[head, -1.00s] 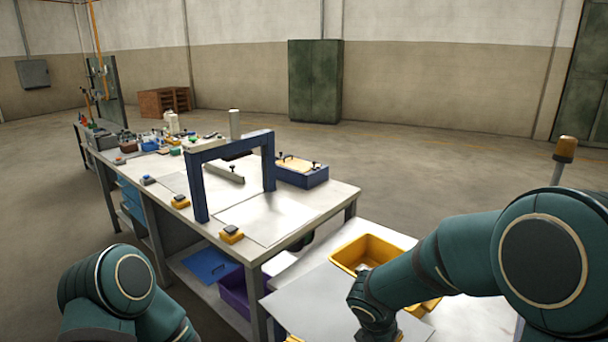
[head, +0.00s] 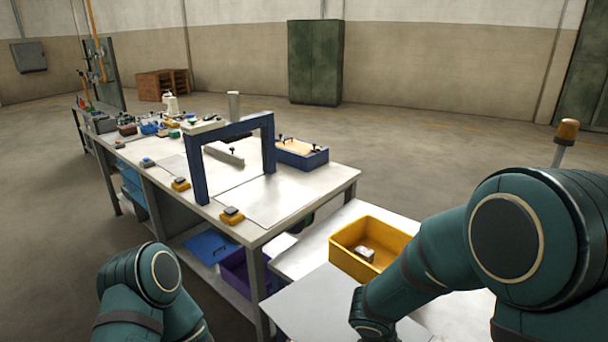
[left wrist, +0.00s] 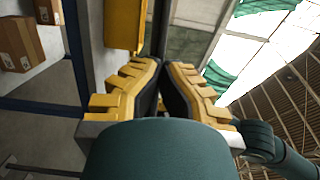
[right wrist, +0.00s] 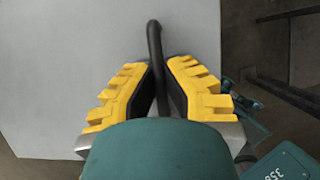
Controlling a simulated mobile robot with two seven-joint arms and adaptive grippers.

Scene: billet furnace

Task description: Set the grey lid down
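The grey lid (head: 312,303) is a flat square panel at the bottom of the head view, beside and in front of the yellow bin (head: 342,264). It fills much of the right wrist view (right wrist: 70,70). A dark bar handle (right wrist: 154,45) stands between the fingers of my right gripper (right wrist: 159,68), which is shut on it. In the head view my right forearm hides the lid's right part and the gripper. What lies under the lid is hidden. My left gripper (left wrist: 163,66) looks shut and empty; it is outside the head view.
The yellow bin is open on a low pale table (head: 305,252), with a small pale block (head: 366,253) inside. A workbench (head: 325,190) with a blue arch frame (head: 198,172) stands to the left. A beacon post (head: 558,155) is at right.

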